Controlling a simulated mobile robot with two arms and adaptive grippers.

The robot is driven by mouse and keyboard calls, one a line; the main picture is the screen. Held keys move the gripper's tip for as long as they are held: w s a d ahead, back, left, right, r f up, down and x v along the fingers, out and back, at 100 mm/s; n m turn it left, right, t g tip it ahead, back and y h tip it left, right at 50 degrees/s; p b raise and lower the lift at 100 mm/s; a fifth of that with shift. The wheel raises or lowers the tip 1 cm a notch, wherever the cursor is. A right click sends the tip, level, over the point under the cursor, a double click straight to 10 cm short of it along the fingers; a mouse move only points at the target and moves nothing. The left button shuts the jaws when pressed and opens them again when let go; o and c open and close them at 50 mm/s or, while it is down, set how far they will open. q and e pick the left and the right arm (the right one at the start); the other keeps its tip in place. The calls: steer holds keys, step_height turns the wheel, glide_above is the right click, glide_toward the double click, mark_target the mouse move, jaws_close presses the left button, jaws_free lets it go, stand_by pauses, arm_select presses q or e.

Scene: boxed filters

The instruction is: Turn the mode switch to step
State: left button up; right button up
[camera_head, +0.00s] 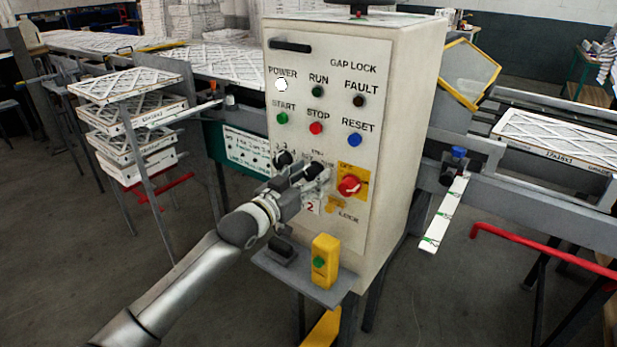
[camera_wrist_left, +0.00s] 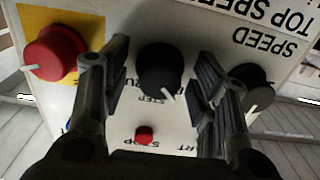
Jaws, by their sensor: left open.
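The mode switch (camera_wrist_left: 160,71) is a round black knob with a white pointer line, centred in the left wrist view, which looks at the panel upside down. Its pointer slants down and right there; the small lettering around it, including STEP, is partly hidden. My left gripper (camera_head: 306,178) is at the lower panel of the control cabinet (camera_head: 350,85) in the head view. In the wrist view its fingers (camera_wrist_left: 158,85) are open, one on each side of the mode switch, with visible gaps. In the head view the gripper hides much of this spot. My right gripper is in neither view.
A red emergency knob on a yellow plate (camera_head: 349,186) is close right of the gripper. A black speed knob (camera_wrist_left: 252,88) is behind the other finger. A red stop button (camera_wrist_left: 145,134) is nearby. Below, a yellow button box (camera_head: 325,259) stands on a shelf.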

arm_select(q)
steer(key=shift+c, duration=0.2)
steer(key=c, duration=1)
